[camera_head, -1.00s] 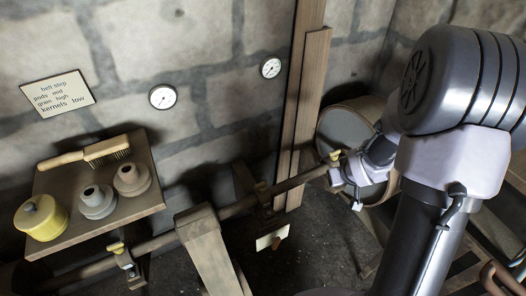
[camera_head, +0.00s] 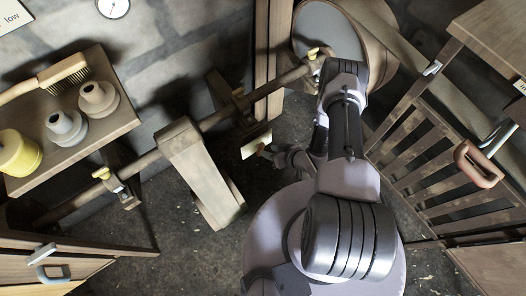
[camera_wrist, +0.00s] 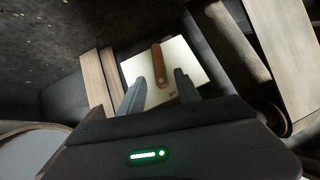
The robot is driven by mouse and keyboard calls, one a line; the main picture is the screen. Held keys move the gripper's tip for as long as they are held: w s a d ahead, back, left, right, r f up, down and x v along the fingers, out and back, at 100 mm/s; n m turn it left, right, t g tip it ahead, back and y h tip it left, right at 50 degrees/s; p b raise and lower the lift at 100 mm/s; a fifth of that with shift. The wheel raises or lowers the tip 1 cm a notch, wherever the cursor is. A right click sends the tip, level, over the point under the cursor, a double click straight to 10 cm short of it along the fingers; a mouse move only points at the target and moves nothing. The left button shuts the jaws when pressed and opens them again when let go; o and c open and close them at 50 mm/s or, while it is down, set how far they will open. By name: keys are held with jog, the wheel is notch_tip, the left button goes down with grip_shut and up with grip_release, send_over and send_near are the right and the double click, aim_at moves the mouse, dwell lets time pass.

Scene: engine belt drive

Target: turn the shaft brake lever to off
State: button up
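The brake lever (camera_wrist: 158,66) is a brown-orange bar on a cream plate (camera_wrist: 190,62) in the wrist view. It runs from near the plate's upper edge down towards its middle. Small lettering on the plate is too small to read. My gripper (camera_wrist: 158,88) is open, with one grey finger on each side of the lever's line and a gap between them; I cannot tell whether they touch the plate. In the head view the plate (camera_head: 256,145) hangs below the shaft (camera_head: 215,117), and my gripper (camera_head: 268,152) is right beside it, hiding the lever.
A shelf (camera_head: 115,125) with pots and a brush is at left. A large drum (camera_head: 328,32) is behind my arm. A slatted gate (camera_head: 440,160) with a red-brown handle (camera_head: 478,165) is at right. Dark floor is open below.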

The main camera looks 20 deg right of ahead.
aim_at(263, 149)
jog(key=b+x, duration=0.2)
jog(key=x, duration=0.3)
jog(key=shift+w+a+f, duration=0.15)
jog(key=shift+w+f, duration=0.05)
jog(key=shift+f, duration=0.05)
jog(key=shift+r, duration=0.1)
grip_shut()
